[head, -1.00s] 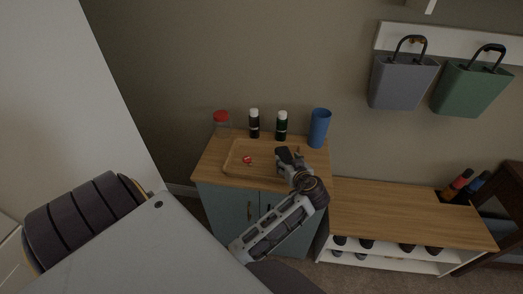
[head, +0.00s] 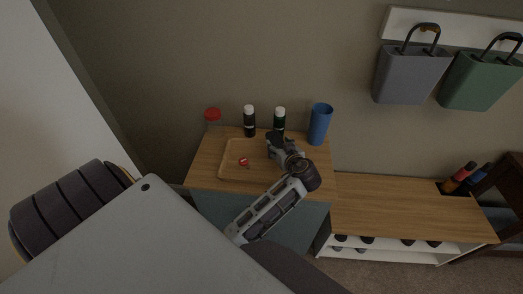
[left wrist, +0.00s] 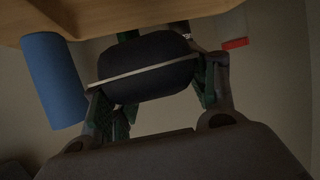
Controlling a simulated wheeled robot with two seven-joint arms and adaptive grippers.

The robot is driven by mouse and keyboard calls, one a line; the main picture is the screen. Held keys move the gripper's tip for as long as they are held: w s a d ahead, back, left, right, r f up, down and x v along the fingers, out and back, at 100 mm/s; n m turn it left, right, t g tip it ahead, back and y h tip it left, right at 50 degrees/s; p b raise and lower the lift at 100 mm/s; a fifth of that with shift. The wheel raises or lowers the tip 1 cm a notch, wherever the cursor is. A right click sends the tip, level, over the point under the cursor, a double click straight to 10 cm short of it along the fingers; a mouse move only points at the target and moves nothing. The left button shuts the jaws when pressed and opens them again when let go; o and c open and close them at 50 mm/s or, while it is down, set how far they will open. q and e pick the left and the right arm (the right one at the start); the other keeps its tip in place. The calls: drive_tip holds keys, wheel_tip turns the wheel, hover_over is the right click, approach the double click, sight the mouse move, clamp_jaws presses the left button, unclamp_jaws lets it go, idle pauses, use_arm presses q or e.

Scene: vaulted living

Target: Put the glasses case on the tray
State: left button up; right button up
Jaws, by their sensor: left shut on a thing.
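The wooden tray (head: 231,168) lies on top of a small cabinet in the head view. My left gripper (head: 276,148) is over the right part of the tray. In the left wrist view, my left gripper (left wrist: 155,88) is shut on the dark glasses case (left wrist: 150,60), a rounded case with a pale seam, with one finger on each side. In the head view I cannot make the case out from the dark gripper. I cannot tell how high it is above the tray. My right gripper is not in view.
The tray's left part is mostly bare. A lower wooden bench (head: 390,205) is at right.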

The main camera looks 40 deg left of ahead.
use_arm(q)
hover_over(277, 169)
drive_tip(key=shift+f, duration=3.15)
drive_tip(key=shift+f+p, duration=0.35)
drive_tip(key=shift+f, duration=1.5)
drive_tip(key=shift+f, duration=0.15)
drive_tip(key=o, duration=1.1)
drive_tip(key=shift+d+r, duration=0.1)
drive_tip(key=shift+r, duration=0.1)
